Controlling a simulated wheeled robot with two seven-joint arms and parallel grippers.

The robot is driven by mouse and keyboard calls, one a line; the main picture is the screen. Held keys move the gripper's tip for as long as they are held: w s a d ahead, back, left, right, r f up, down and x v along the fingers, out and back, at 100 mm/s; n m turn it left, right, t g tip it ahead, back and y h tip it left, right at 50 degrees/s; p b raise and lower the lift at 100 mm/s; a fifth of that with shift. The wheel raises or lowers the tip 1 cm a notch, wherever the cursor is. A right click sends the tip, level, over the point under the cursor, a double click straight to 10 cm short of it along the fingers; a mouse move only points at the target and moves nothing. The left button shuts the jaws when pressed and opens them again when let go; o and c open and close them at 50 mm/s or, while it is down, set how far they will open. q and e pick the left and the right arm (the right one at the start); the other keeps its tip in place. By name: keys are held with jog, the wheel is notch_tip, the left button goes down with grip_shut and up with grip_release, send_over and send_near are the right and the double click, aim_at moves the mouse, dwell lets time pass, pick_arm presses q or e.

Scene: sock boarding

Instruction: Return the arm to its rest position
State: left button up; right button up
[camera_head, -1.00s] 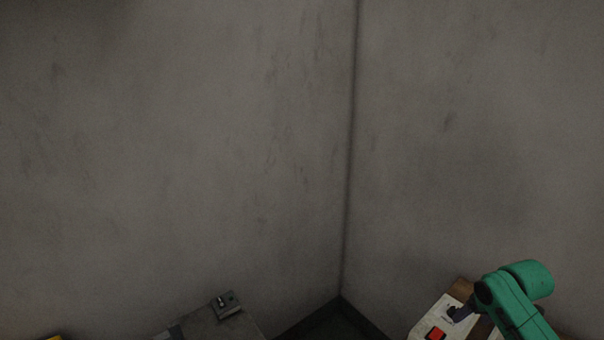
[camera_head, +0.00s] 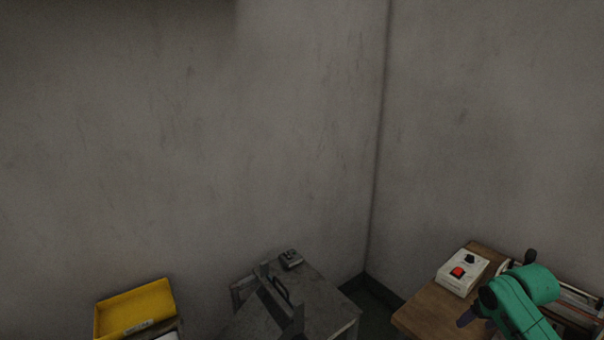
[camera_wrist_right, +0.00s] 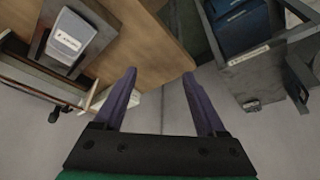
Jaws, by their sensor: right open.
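My right arm, green, comes in at the lower right of the head view. Its gripper (camera_head: 468,317) has dark purple fingers over the wooden table's right part in the picture. In the right wrist view the gripper (camera_wrist_right: 160,73) has its two fingers wide apart with nothing between them. Whether it touches anything cannot be told, but no contact shows. My left gripper and arm are not in view.
A wooden table (camera_head: 428,313) carries a white control box (camera_head: 463,271) with a red switch. A grey metal cabinet or machine (camera_head: 318,302) stands at the lower middle, a yellow bin (camera_head: 135,305) at the lower left. Bare walls meet in a corner behind.

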jog(key=s+a+f+g+b, duration=0.15)
jog(key=s+f, duration=0.35)
jog(key=f, duration=0.7)
jog(key=s+a+f+b, duration=0.15)
jog(key=s+f, duration=0.35)
jog(key=f, duration=0.8)
jog(key=s+a+f+b, duration=0.15)
jog(key=s+f, duration=0.35)
jog(key=f, duration=0.7)
pick_arm(q)
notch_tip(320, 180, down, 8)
jog(key=b, duration=0.3)
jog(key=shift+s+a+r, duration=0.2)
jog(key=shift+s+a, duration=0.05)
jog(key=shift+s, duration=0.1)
pick_arm(e)
jog(key=s+a+f+n, duration=0.1)
jog(key=s+a+f, duration=0.3)
jog(key=s, duration=0.4)
jog(key=s+a+f+n+g, duration=0.1)
jog(key=s+a+f+n, duration=0.1)
jog(key=s+a+f, duration=0.2)
jog(key=s+a+f+n+g, duration=0.1)
jog(key=s+a+f, duration=0.4)
jog(key=s, duration=0.9)
notch_tip(320, 180, down, 4)
jog(key=shift+r+n+y, duration=0.15)
jog(key=shift+n+y, duration=0.15)
jog(key=shift+y, duration=0.1)
